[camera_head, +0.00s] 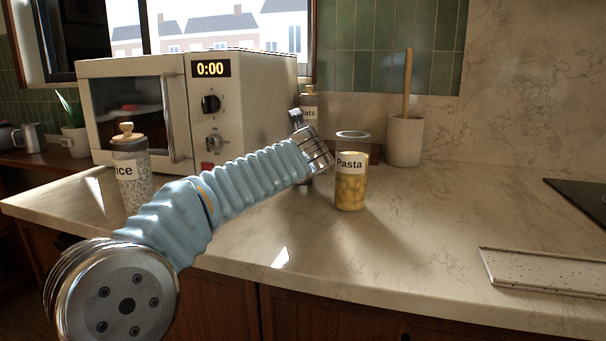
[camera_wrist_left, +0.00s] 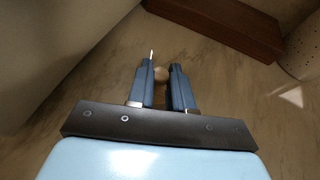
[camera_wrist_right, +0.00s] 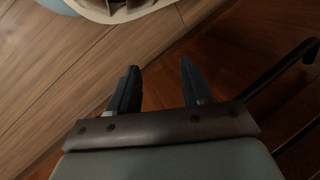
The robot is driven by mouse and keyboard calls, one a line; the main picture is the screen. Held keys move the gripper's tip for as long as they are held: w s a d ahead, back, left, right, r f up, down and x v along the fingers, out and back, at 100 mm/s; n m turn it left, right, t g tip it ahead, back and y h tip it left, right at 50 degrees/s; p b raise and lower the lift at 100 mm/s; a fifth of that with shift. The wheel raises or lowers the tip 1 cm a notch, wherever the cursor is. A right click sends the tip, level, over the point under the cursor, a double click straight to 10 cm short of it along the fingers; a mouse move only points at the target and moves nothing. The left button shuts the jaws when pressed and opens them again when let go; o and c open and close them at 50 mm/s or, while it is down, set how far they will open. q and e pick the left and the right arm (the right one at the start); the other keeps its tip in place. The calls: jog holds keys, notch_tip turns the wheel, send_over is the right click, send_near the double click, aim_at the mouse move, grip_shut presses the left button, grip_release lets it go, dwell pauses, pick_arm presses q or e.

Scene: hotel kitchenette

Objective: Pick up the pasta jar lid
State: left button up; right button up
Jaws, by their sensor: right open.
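The pasta jar (camera_head: 351,182) stands upright on the counter in the head view, labelled "Pasta", with yellowish contents and no lid on its top. My left arm reaches from the lower left toward the space beside that jar. The rest of the lid cannot be made out. My right gripper (camera_wrist_right: 158,80) is open and empty, low over the floor, and outside the head view.
The oats jar (camera_head: 309,103) is partly hidden behind my left wrist. A utensil crock (camera_head: 404,142) stands behind the pasta jar. A pale tray or board (camera_head: 540,268) lies front right. The counter's middle is clear.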

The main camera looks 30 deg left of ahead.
pick_arm(q)
grip_shut()
